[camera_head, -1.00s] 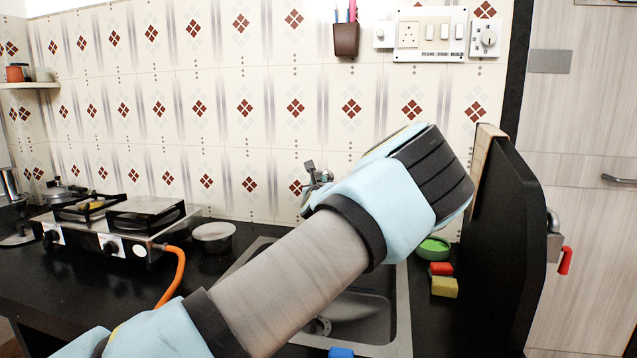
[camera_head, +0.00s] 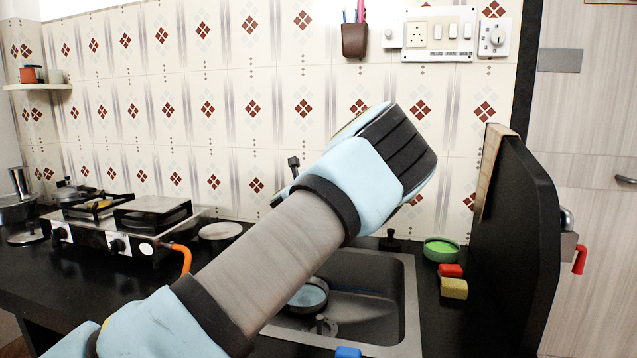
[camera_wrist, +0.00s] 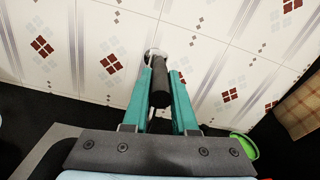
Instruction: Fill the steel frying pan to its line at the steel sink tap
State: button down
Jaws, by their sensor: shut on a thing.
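A round metal vessel, apparently the steel frying pan (camera_head: 309,296), sits in the steel sink (camera_head: 411,310), partly behind my arm. Its inside shows a pale blue surface that looks like water; its line and handle cannot be made out. Part of the tap (camera_head: 293,163) shows by the wall, left of my wrist; the rest is hidden. In the wrist view, my gripper (camera_wrist: 160,82) has its teal fingers on either side of a dark cylindrical piece, apparently the tap's handle (camera_wrist: 161,84), close to the tiled wall. The fingers are closed on it. The head view hides the fingertips.
A green bowl (camera_head: 441,249), a red sponge (camera_head: 451,270) and a yellow sponge (camera_head: 454,288) lie right, before an upright black panel (camera_head: 515,235).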

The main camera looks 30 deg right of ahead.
jog(key=c, duration=0.7)
grip_release()
jog(key=shift+a, duration=0.1)
jog(key=b+v, duration=0.3)
jog(key=v, duration=0.7)
jog(key=shift+s+a, duration=0.2)
jog(key=shift+s, duration=0.1)
jog(key=shift+r, duration=0.1)
